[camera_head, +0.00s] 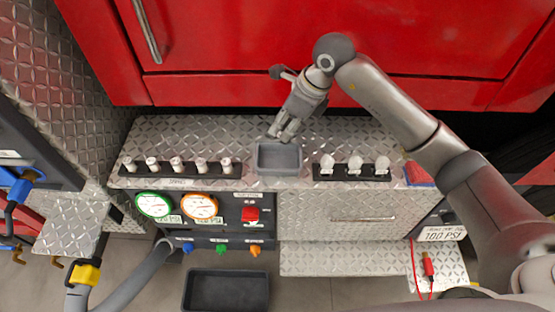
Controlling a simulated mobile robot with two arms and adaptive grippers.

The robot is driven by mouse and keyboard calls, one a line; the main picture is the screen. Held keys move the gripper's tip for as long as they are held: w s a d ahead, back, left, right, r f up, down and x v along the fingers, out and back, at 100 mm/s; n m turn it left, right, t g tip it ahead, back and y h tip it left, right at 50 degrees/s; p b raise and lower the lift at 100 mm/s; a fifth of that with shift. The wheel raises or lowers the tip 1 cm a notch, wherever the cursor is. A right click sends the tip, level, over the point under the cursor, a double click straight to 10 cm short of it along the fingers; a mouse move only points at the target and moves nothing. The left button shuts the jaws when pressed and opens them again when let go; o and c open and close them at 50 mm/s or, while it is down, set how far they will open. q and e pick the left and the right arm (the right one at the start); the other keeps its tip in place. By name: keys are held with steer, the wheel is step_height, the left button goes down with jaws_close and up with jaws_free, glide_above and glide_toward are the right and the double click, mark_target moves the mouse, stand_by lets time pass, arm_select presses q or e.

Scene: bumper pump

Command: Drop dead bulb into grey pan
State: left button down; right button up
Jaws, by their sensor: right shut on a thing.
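The grey pan (279,171) is a small open tray on the diamond-plate ledge, between two bulb racks. My right gripper (284,135) comes down from above, at the pan's back edge and over it. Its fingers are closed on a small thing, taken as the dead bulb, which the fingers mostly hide. I cannot tell whether the fingertips touch the pan. The visible part of the pan's inside looks empty. My left gripper is out of view.
A black rack with several small bulbs (176,165) stands left of the pan. A rack with three white bulbs (355,163) stands right. Gauges (154,204) and a red switch (250,214) are below. A dark bin (226,302) sits low in front. Red body panels (220,90) rise behind the ledge.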

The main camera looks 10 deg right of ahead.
steer(key=shift+f+b, duration=1.35)
steer(key=shift+f, duration=1.6)
steer(key=o, duration=1)
steer(key=shift+r, duration=0.1)
steer(key=v, duration=1.2)
steer(key=shift+a, duration=0.1)
